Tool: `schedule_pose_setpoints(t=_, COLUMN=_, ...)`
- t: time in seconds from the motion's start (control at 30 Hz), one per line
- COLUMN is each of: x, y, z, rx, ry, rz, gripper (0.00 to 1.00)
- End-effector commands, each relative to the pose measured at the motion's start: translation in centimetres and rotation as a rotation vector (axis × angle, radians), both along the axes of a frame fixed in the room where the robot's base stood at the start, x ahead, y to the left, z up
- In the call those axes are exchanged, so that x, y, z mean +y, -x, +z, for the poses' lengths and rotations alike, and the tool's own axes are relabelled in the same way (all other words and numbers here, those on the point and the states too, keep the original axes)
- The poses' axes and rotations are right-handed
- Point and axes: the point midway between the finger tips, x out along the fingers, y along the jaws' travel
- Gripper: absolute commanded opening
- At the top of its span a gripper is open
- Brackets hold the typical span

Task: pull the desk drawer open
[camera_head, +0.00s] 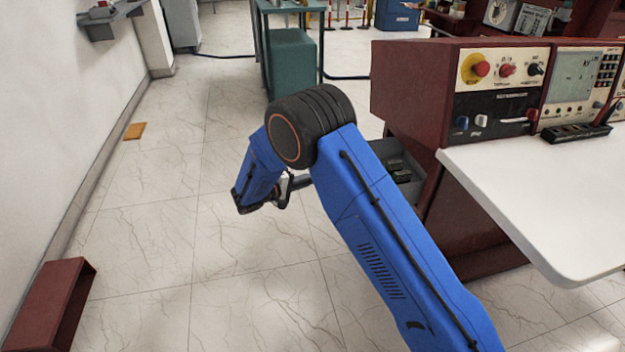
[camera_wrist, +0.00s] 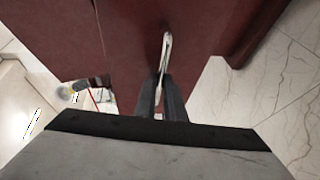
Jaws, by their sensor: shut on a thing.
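The desk drawer stands partly out of the dark red desk (camera_head: 470,225). Its grey inside (camera_head: 415,152) shows in the head view, with dark items in it, and my blue arm hides its front. In the wrist view the dark red drawer front (camera_wrist: 120,30) fills the upper middle. A pale metal handle (camera_wrist: 166,48) stands upright on it. My gripper (camera_wrist: 165,85) is shut on the handle, with the two dark fingers on either side of its lower part. In the head view my gripper (camera_head: 290,188) is small and partly hidden by the arm.
A white desktop (camera_head: 545,200) is at the right, with a control panel (camera_head: 500,90) behind it. A dark red open box (camera_head: 50,305) lies at the lower left by the wall. A teal cart (camera_head: 290,60) stands farther back. The tiled floor at left is mostly clear.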

Motion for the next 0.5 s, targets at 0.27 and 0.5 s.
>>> schedule_pose_setpoints(t=0.27, x=0.0, y=-0.02, z=-0.05, rx=0.001, ry=0.0, rz=0.001, gripper=0.28)
schedule_pose_setpoints(t=0.5, x=0.02, y=0.0, z=-0.02, rx=0.0, ry=0.0, rz=0.001, gripper=0.28)
